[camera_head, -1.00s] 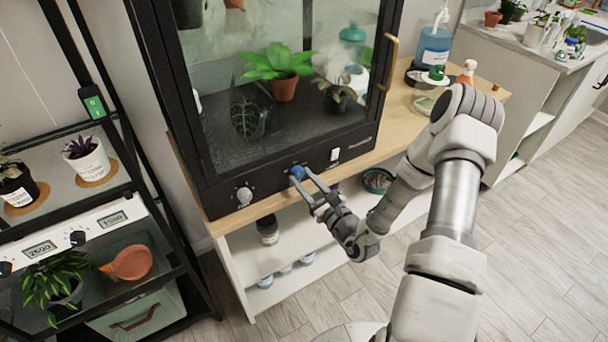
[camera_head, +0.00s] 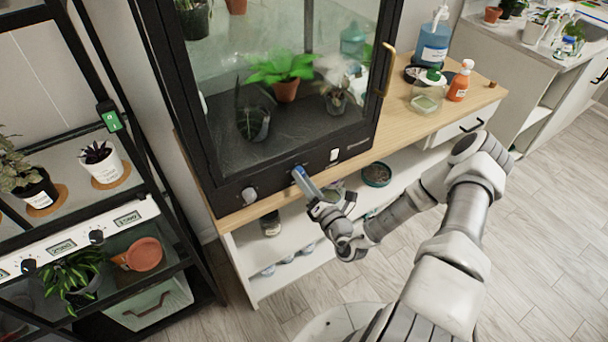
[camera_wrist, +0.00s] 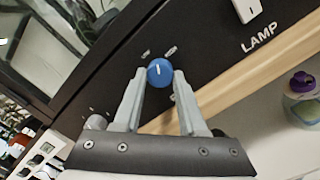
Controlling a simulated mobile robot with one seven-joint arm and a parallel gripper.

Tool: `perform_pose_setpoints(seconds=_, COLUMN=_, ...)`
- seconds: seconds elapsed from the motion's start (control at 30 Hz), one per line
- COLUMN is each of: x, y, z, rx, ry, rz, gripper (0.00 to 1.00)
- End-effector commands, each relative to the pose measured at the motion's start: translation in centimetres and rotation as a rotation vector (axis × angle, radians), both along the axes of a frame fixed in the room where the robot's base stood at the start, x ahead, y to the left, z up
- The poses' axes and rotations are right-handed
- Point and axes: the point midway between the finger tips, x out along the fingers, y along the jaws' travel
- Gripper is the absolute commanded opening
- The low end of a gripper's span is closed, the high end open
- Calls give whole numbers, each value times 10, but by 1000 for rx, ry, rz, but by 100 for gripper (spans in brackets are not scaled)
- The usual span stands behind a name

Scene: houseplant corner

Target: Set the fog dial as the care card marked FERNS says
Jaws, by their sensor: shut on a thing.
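A blue dial (camera_head: 297,171) sits on the black front panel of the glass plant cabinet (camera_head: 215,199). My gripper (camera_head: 301,174) is shut on this dial, one finger on each side. In the wrist view the blue dial (camera_wrist: 160,72) shows between the fingertips, its short white line pointing nearly straight up in the picture. Small marks around it are too blurred to read. A second, grey dial (camera_head: 249,195) is to its left and a white switch (camera_head: 334,155), labelled LAMP in the wrist view, is to its right. I cannot make out a card marked FERNS.
Inside the cabinet stand a bright green plant (camera_head: 281,66) and darker plants. A blue pump bottle (camera_head: 434,42), a jar (camera_head: 428,92) and an orange bottle (camera_head: 460,82) stand on the wooden top at right. A black shelf rack (camera_head: 152,188) is at left. Open shelves lie below the panel.

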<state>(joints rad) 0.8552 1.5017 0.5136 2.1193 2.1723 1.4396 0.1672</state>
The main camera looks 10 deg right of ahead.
Motion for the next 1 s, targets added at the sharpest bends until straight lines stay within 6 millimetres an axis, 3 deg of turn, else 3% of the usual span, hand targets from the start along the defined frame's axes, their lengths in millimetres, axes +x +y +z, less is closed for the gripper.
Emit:
perform_pose_setpoints(seconds=0.5, x=-1, y=1, z=2, rx=433, ry=143, rz=0, gripper=0)
perform_pose_setpoints(seconds=1.0, x=-1, y=2, z=1, rx=620, ry=205, rz=1, gripper=0)
